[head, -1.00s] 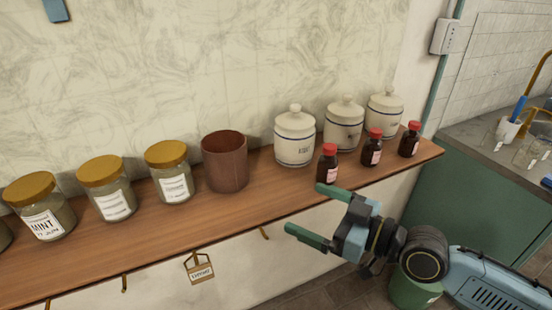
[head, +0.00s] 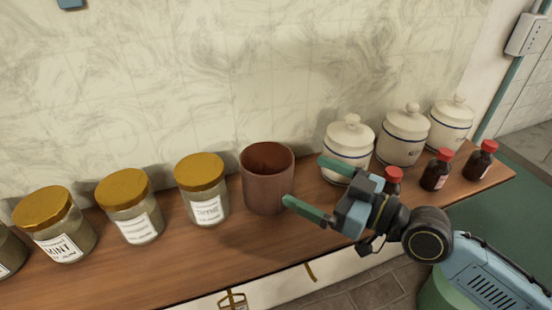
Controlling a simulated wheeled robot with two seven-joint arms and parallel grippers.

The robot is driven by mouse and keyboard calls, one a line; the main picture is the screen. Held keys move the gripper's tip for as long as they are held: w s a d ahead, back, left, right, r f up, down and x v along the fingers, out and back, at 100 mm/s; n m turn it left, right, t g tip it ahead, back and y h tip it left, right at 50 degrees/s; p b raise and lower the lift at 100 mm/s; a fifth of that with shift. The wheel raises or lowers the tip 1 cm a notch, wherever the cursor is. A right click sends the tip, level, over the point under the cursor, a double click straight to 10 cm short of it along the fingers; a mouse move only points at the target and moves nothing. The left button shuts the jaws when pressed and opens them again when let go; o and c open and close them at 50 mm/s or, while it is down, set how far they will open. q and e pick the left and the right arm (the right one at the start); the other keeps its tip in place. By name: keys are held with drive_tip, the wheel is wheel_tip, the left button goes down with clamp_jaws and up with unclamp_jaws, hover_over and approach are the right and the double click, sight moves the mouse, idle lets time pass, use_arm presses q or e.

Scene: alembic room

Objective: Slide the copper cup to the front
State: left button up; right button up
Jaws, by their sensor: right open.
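The copper cup (head: 266,182) is a reddish-brown, open-topped cylinder. It stands upright on the wooden shelf (head: 190,265), towards the back, between a gold-lidded jar and the white canisters. My right gripper (head: 305,183) comes in from the right with its green-tipped fingers spread and nothing between them. Its near fingertip shows close to the cup's right side; I cannot tell whether they touch. Its far finger shows in front of a white canister. My left gripper is not in view.
Gold-lidded jars (head: 202,190) line the shelf left of the cup. White lidded canisters (head: 403,137) and red-capped brown bottles (head: 437,170) stand to the right, one bottle partly hidden by my gripper. The shelf in front of the cup is clear up to its front edge.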

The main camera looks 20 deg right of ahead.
sight(287, 169)
drive_tip(key=p+x, duration=0.1)
drive_tip(key=x, duration=0.8)
drive_tip(key=shift+p, duration=0.4)
drive_tip(key=shift+w+a, duration=0.15)
drive_tip(key=shift+w, duration=0.15)
drive_tip(key=shift+w+a, duration=0.2)
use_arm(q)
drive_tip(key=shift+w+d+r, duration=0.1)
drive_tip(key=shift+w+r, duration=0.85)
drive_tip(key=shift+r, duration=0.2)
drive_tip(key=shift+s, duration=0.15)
use_arm(e)
drive_tip(key=c, duration=0.9)
drive_tip(key=shift+o, duration=0.2)
drive_tip(key=shift+s+d+f+p, duration=0.1)
drive_tip(key=shift+s+p, duration=0.4)
drive_tip(key=shift+s, duration=1.6)
drive_tip(key=shift+s+d+p, duration=0.1)
drive_tip(key=shift+s+p, duration=0.4)
drive_tip(key=shift+s, duration=1.55)
drive_tip(key=o, duration=0.9)
drive_tip(key=shift+c, duration=0.2)
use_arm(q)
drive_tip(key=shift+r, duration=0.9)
